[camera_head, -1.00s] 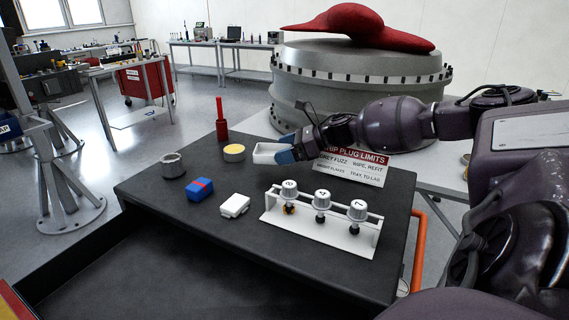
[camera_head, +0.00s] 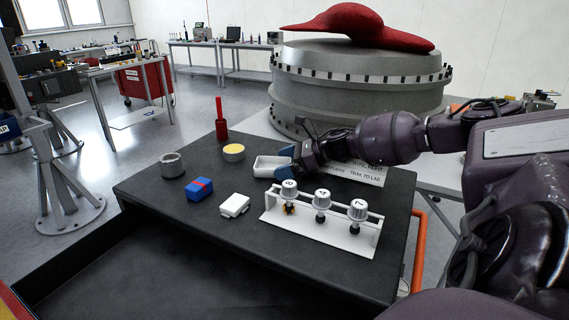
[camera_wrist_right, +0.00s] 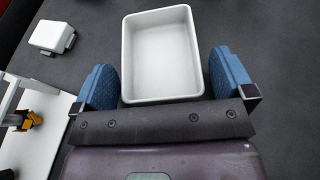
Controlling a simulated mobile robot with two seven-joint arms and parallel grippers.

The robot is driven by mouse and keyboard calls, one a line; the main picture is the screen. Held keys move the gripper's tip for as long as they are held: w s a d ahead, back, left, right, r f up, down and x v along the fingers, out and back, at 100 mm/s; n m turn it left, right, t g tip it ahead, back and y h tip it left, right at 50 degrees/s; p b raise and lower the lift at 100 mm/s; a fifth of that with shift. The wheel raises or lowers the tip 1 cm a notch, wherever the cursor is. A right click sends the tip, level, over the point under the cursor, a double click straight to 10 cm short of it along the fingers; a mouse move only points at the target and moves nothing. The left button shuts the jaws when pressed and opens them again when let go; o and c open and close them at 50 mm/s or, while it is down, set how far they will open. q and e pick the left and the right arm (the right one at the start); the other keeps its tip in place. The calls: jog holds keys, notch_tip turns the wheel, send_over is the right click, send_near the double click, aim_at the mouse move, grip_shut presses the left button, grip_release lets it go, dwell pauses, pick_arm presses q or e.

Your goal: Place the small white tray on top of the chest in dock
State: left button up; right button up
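The small white tray (camera_head: 268,167) lies on the black top of the chest (camera_head: 150,200), toward its back edge. It is upright and empty, and it also shows in the right wrist view (camera_wrist_right: 162,55). My right gripper (camera_head: 287,162) is around the near end of the tray. In the right wrist view its blue fingers (camera_wrist_right: 162,85) stand on either side of the tray with narrow gaps, so it is open. My left gripper is not in view.
On the chest top are a white rack (camera_head: 320,232) with three numbered plugs, a blue box (camera_head: 199,189), a white case (camera_head: 235,205), a grey cup (camera_head: 172,165), a yellow-topped tin (camera_head: 233,152) and a red tool (camera_head: 221,125). A sign (camera_head: 365,174) stands partly hidden behind my arm.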

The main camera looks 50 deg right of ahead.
jog(key=shift+r, duration=0.15)
jog(key=p+v, duration=0.2)
jog(key=v, duration=0.7)
jog(key=shift+s+d+r, duration=0.2)
jog(key=shift+s+d, duration=0.05)
jog(key=shift+s, duration=0.05)
jog(key=shift+p+v, duration=0.4)
jog(key=shift+v, duration=0.5)
jog(key=shift+s+d, duration=0.15)
